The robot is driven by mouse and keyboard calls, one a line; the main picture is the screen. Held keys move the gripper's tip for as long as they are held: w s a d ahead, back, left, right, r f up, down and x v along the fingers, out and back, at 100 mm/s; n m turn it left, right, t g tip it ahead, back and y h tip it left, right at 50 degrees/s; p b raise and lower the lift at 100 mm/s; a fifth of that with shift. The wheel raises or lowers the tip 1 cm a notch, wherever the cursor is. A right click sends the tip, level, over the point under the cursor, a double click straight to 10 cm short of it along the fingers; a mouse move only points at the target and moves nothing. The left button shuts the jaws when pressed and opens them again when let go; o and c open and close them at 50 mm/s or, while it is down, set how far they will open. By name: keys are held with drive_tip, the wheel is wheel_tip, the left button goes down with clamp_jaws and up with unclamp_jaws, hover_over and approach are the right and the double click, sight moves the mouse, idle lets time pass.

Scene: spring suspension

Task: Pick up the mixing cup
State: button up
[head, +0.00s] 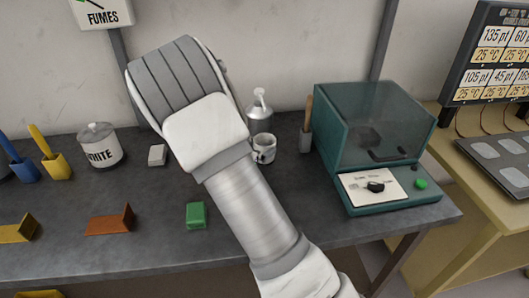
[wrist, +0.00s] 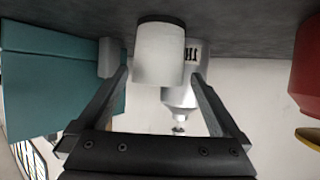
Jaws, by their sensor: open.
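The mixing cup (head: 264,149) is a small pale cup with dark marks on its side. It stands upright on the dark bench, just right of my arm in the head view. In the wrist view, which is upside down, the cup (wrist: 159,55) looks plain white and sits ahead between the two fingers. My gripper (wrist: 160,73) is open, with one finger to each side of the cup. I cannot tell how far between the fingers the cup reaches. In the head view my arm hides the fingers.
A grey metal can (head: 259,115) with a narrow top stands close behind the cup. A holder with a wooden handle (head: 306,130) and a teal machine (head: 372,140) stand to the right. A green block (head: 196,215) lies nearer the front. A red object (wrist: 308,70) shows at the wrist view's right edge.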

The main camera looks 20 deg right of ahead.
sight(269, 141)
drive_tip(key=x, duration=0.5)
drive_tip(key=shift+s+d+r, duration=0.1)
drive_tip(key=shift+r, duration=0.05)
drive_tip(key=c, duration=1.3)
drive_tip(key=shift+c, duration=1.1)
drive_tip(key=shift+r, duration=0.1)
drive_tip(key=shift+r, duration=0.15)
